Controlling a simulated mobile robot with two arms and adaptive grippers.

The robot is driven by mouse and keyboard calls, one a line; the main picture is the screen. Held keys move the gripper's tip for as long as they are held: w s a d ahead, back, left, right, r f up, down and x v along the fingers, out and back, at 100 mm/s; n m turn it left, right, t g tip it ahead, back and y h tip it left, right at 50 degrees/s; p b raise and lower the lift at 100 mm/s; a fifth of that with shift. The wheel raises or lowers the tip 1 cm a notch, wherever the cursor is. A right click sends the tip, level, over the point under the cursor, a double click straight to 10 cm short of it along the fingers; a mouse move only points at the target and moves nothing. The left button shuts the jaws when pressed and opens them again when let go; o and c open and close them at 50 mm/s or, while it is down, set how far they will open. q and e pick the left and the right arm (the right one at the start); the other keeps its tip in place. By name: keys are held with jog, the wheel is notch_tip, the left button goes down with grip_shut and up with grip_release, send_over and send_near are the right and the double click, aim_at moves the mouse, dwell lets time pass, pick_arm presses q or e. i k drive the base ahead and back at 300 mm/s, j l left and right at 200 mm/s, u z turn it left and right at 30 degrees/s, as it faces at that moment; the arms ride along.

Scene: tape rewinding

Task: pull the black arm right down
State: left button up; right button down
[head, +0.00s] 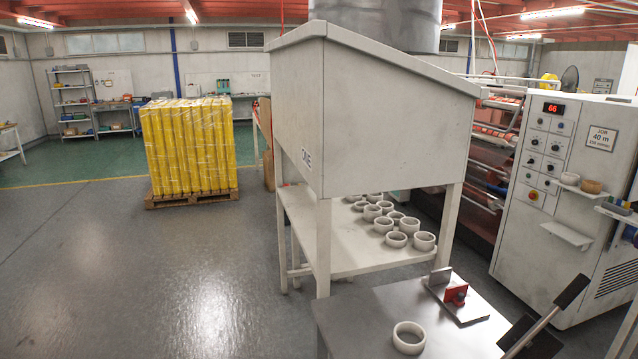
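A lever stands raised at a slant at the lower right, by the right side of a grey metal-topped bench (365,310). It has a black bar (572,291) at its upper end and a pale metal rod (535,329) running down to the left. The rod's lower end meets a dark block (530,345), partly cut off by the picture's bottom edge. I take this lever to be the black arm. Neither of my grippers is in view.
On the bench are a white ring (409,337) and a plate with a red clamp-like part (456,294). Behind stands a large white hopper (400,115) over a shelf of white rings. A control cabinet (560,190) is at the right. Open floor (150,280) lies left.

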aim_at(528, 338)
jog(key=i+l+z, duration=0.2)
jog(key=z, duration=0.3)
jog(key=i+l+z, duration=0.25)
jog(key=z, duration=0.2)
